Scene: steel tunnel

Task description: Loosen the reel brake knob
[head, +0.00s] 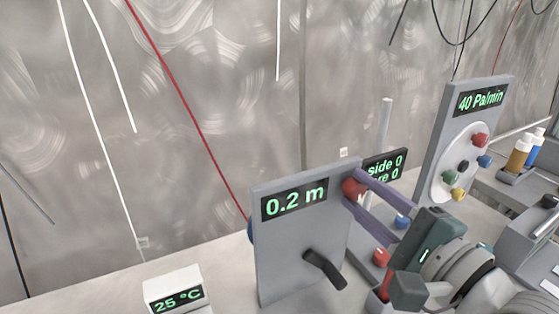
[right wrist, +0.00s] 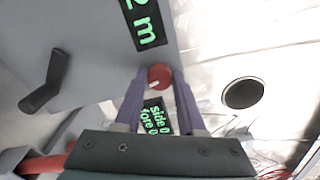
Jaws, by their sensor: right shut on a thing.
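The reel panel (head: 284,240) is a grey upright plate with a "0.2 m" display and a black crank handle (head: 325,269) low on its face. The red knob (head: 352,187) sits at the panel's right edge, and it also shows in the right wrist view (right wrist: 159,77). My right gripper (head: 354,188) comes in from the lower right, with its two purple fingers shut on the red knob, one on either side. In the right wrist view the fingers (right wrist: 158,92) flank the knob, whose front face shows. My left gripper is not in view.
A "side 0 / fore 0" display (head: 384,165) stands behind my fingers. A grey panel reading "40 Pa/min" (head: 482,98) with coloured knobs stands right. Bottles (head: 521,150) stand at far right. A white "25 °C" box (head: 174,290) sits front left.

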